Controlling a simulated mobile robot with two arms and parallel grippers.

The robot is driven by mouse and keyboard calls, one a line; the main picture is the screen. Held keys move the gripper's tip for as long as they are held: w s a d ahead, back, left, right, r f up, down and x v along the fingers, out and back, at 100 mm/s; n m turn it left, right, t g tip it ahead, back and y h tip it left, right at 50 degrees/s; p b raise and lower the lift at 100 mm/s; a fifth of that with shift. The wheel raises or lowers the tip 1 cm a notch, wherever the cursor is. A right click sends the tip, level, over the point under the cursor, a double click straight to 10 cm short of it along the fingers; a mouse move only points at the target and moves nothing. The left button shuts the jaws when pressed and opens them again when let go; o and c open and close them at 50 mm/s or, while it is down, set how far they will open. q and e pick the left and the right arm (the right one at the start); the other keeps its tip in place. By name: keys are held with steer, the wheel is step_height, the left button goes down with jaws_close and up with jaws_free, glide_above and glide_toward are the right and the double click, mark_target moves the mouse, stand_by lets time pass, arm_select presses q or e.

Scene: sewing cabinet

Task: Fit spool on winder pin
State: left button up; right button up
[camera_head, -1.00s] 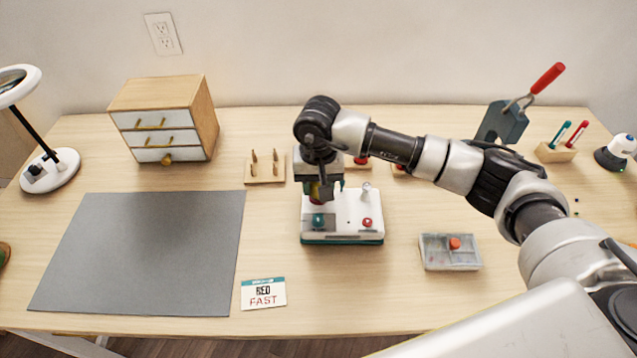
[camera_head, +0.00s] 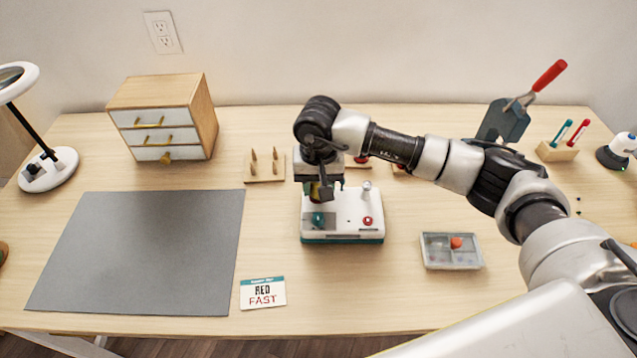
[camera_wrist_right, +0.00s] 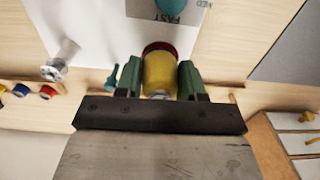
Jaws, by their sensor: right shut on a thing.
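My right gripper (camera_wrist_right: 158,82) has its green fingers on either side of a yellow spool-like piece (camera_wrist_right: 160,72) and is shut on it. A dark red rim shows at the piece's far end; I cannot tell whether it belongs to it. In the head view my right gripper (camera_head: 323,190) is over the back left of the white and teal winder (camera_head: 345,205). The winder has a teal knob (camera_head: 318,220), a red button (camera_head: 367,221) and a metal post (camera_head: 366,188). The winder pin is hidden, so I cannot tell whether the piece is around it. My left gripper is out of view.
A wooden peg stand (camera_head: 264,178) is left of the winder. Colored spools (camera_wrist_right: 22,89) are behind it, partly under my arm. A card reading RED FAST (camera_head: 263,294), a grey mat (camera_head: 145,250) and a compartment tray (camera_head: 450,262) lie around it. The front center is clear.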

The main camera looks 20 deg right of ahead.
steer(key=shift+f+b, duration=0.25)
steer(key=shift+b, duration=0.15)
steer(key=o, duration=1)
step_height(320, 180, up, 11)
steer(key=shift+f+b, duration=0.1)
steer(key=shift+b, duration=0.25)
